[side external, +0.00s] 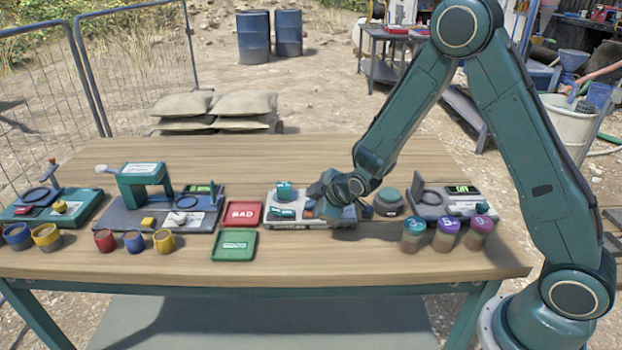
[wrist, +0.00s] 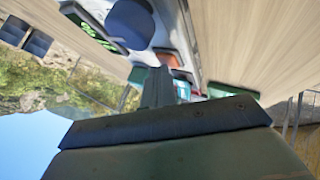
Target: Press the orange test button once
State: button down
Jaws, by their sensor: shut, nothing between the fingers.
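The orange button (side external: 308,213) is a small patch on the grey test device (side external: 285,224) in the middle of the table, beside the left side of my gripper in the side view. My gripper (side external: 322,200) is low over the right part of this device and hides much of it. In the wrist view an orange surface (wrist: 168,60) shows just beyond the tips of my shut, empty gripper (wrist: 158,72). I cannot tell whether the tips touch it.
A red BAD tray (side external: 241,214) and a green tray (side external: 234,245) lie left of the device. A round green-topped item (side external: 388,200) stands right of my gripper. Several lidded cups (side external: 446,233) stand further right. The table's front strip is mostly clear.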

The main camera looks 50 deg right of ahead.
jog(key=shift+r, duration=0.95)
jog(key=shift+r, duration=0.1)
jog(key=shift+r, duration=2.4)
jog(key=s+r+m+g, duration=0.2)
jog(key=s+r+m, duration=0.2)
jog(key=s+r, duration=0.95)
jog(key=s+r+m+g, duration=0.1)
jog(key=s+m, duration=0.3)
jog(key=s, duration=1.5)
jog(key=shift+r+g, duration=0.3)
jog(key=shift+r, duration=0.25)
